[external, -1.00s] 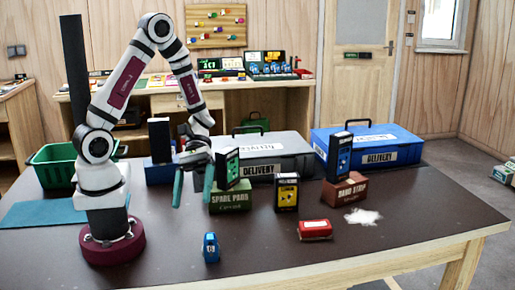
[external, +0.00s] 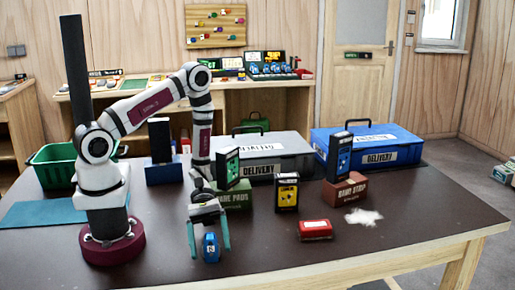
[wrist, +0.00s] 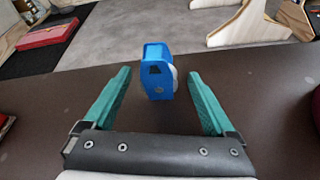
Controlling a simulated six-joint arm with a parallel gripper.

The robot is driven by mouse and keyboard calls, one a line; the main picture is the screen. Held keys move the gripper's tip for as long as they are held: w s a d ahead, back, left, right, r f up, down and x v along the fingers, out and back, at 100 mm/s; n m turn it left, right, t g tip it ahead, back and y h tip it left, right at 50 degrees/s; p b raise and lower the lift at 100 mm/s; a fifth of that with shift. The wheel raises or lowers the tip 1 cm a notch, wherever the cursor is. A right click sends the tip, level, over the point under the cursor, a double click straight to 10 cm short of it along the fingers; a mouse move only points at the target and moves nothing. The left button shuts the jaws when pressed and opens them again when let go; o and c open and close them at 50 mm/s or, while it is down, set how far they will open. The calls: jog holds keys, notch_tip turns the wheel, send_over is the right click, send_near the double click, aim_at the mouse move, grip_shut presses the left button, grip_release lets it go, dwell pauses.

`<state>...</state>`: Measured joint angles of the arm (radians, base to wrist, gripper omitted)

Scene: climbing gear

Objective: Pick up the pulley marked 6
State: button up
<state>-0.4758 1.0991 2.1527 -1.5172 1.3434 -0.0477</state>
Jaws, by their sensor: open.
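A small blue pulley (external: 211,247) stands upright on the dark table near its front edge. A small pale mark shows on its face in the external view, too small to read for sure. My gripper (external: 209,248) points down at the pulley with its two green fingers, one on each side of it. In the wrist view the blue pulley (wrist: 156,75) appears centred between the fingertips, with a gap on both sides and a pale wheel edge at its right. My gripper (wrist: 159,73) is open and holds nothing.
A red box (external: 315,229) and white powder (external: 363,216) lie to the right. A black-and-yellow device (external: 287,191) stands behind. A green box (external: 237,197) with a device is close behind my gripper. A grey case (external: 262,167) and blue case (external: 367,161) stand farther back.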

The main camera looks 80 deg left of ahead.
grip_shut()
dwell(0.3)
jog(key=shift+r, duration=0.1)
